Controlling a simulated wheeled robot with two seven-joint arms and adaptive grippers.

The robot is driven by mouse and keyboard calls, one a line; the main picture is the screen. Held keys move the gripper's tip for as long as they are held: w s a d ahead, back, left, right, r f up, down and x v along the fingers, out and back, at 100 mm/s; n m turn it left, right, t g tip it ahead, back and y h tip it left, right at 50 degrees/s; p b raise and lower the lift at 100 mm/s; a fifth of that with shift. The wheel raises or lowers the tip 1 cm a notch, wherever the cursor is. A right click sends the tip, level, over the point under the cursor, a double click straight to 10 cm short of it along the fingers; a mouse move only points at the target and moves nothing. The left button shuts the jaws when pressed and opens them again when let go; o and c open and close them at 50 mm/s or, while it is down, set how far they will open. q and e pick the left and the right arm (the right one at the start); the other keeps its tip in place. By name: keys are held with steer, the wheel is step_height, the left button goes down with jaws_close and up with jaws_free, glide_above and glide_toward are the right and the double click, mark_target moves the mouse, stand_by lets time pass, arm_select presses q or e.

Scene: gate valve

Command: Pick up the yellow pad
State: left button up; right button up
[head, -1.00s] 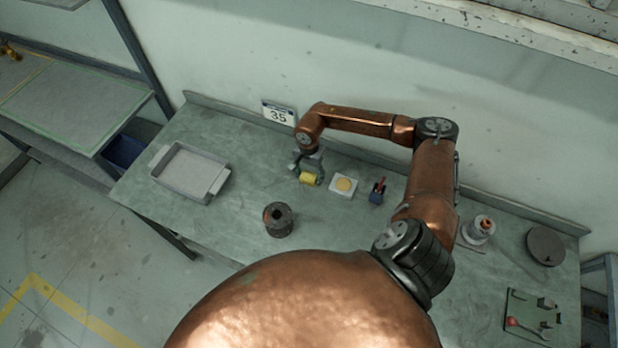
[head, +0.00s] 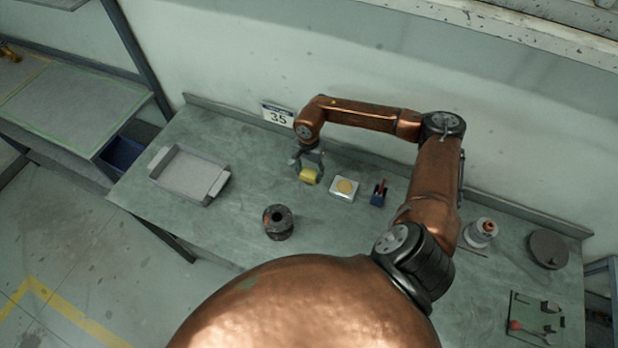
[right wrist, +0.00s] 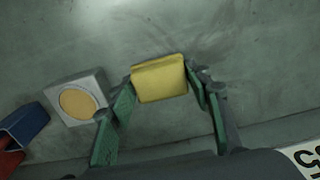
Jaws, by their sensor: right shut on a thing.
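The yellow pad (head: 307,176) is a small yellow block at the back of the green-grey workbench (head: 235,215), left of a pale block with a round yellow top. My right gripper (head: 308,168) reaches it from above and is shut on it. In the right wrist view the yellow pad (right wrist: 159,78) sits between the green-lined fingers of the right gripper (right wrist: 160,92). I cannot tell whether the pad is clear of the bench. My left gripper is not in view.
Close right are the pale block (head: 344,188) and a blue holder (head: 379,193) with a red item. A grey tray (head: 216,185) stands left, a dark round part (head: 278,222) in front. A sign (head: 277,115) marked 35 is behind. Bare bench lies between tray and pad.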

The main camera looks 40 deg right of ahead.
steer(key=s+a+r+b, duration=0.2)
steer(key=s+a+r, duration=0.4)
steer(key=a+r, duration=0.3)
steer(key=a, duration=0.3)
steer(key=shift+s+a+r, duration=0.2)
steer(key=shift+s+r, duration=0.05)
steer(key=shift+s, duration=0.05)
steer(key=o, duration=0.6)
steer(key=shift+c, duration=0.2)
steer(key=c, duration=0.4)
steer(key=shift+c, duration=0.2)
